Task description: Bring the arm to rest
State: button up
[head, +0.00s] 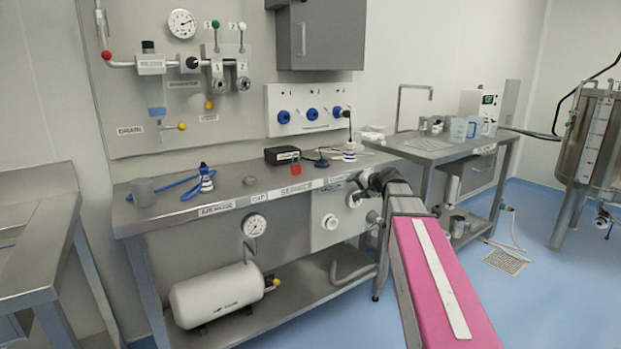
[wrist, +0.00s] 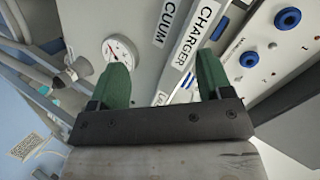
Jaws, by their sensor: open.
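My arm, with a pink link, reaches from the bottom right of the head view to the bench's right part. My gripper (wrist: 163,72) shows in the wrist view as two green fingers spread apart with nothing held between them. In the head view, its dark end (head: 366,188) is at the bench's front edge, partly hidden by my arm. Beyond the fingers in the wrist view are a label reading CHARGER (wrist: 200,32) and a round gauge (wrist: 119,51). I cannot tell whether the fingers touch anything.
The steel bench (head: 235,190) carries a grey cup (head: 143,191), a blue-hosed nozzle (head: 205,178), a black box (head: 289,155) and a red block (head: 287,168). A white tank (head: 217,295) lies on its lower shelf. A second bench (head: 425,143) stands right. Blue floor is open at right.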

jog(key=s+a+f+n+g+h, duration=0.1)
jog(key=s+f+g+h, duration=0.15)
jog(key=s+f, duration=0.6)
jog(key=s+a+f+n+g+h, duration=0.1)
jog(key=s+f+n+g, duration=0.3)
jog(key=f, duration=0.7)
jog(key=s+d+f+g+h, duration=0.1)
jog(key=s+f+h, duration=0.1)
jog(key=s+f, duration=0.3)
jog(key=s+d+f+g+h, duration=0.2)
jog(key=s+f, duration=0.4)
jog(key=s, duration=0.5)
jog(key=shift+s+d, duration=0.2)
jog(key=shift+g, duration=0.25)
